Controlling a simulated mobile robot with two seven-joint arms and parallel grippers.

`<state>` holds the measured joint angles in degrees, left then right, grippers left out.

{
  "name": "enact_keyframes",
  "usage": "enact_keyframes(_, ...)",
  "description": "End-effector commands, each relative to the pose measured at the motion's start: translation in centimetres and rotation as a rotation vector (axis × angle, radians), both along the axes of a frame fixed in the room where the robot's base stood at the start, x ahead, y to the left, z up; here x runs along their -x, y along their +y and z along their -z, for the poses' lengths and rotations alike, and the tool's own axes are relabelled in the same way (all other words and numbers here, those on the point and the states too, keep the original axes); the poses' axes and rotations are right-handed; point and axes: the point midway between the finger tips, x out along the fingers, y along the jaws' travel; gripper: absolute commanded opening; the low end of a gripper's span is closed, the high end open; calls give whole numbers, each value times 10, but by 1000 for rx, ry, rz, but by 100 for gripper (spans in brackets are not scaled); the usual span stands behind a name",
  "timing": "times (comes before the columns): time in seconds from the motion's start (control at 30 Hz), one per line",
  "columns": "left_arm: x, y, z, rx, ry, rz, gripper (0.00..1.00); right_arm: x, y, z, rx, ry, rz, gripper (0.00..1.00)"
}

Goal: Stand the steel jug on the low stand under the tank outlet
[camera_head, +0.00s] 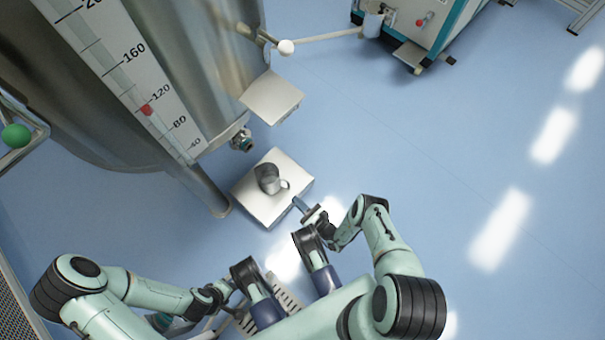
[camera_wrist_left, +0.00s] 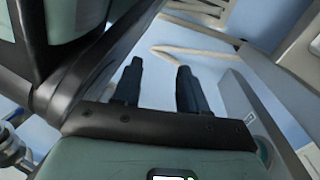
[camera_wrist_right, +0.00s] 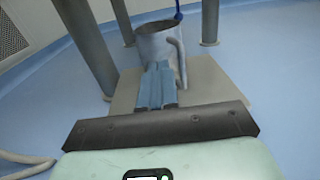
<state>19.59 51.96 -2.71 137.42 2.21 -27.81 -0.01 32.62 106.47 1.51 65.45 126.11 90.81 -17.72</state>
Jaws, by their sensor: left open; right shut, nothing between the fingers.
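The steel jug (camera_head: 266,177) stands upright on the low stand (camera_head: 262,207), its handle toward the lower right. The tank outlet (camera_head: 241,140) is a short valve just up and left of the jug in the head view. My right gripper (camera_head: 299,203) is shut and empty at the stand's right edge. In the right wrist view its closed fingers (camera_wrist_right: 155,72) point at the jug (camera_wrist_right: 158,44), beside its handle, over the stand (camera_wrist_right: 208,75); contact cannot be told. My left gripper (camera_wrist_left: 157,68) is open and empty; its fingers are unclear in the head view.
The steel tank (camera_head: 190,60) with a level scale fills the upper left, its leg (camera_head: 208,188) beside the stand. A small plate (camera_head: 272,97) juts from the tank. A pale hose (camera_head: 325,37) leads to a teal-edged machine (camera_head: 430,25). The blue floor at right is clear.

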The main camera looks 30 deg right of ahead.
Motion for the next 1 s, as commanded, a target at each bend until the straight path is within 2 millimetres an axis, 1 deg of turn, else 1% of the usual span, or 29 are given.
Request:
enact_keyframes(0.03,6,1,6,1,19,-2,43,-13,5,1,2,-5,-5,0)
enact_keyframes(0.2,24,3,17,5,80,-7,43,-47,15,1,2,-3,-5,0)
enact_keyframes(0.3,34,4,22,7,115,-11,43,-63,21,1,2,-3,-5,0)
enact_keyframes(0.4,43,5,25,10,144,-14,43,-74,24,1,2,-2,-4,0)
enact_keyframes(0.5,49,5,27,11,162,-16,43,-82,26,1,2,-1,-3,0)
enact_keyframes(0.6,52,6,28,12,172,-18,43,-85,27,0,1,1,-3,0)
enact_keyframes(1.0,52,6,28,13,173,-16,43,-88,28,0,-1,0,-1,0)
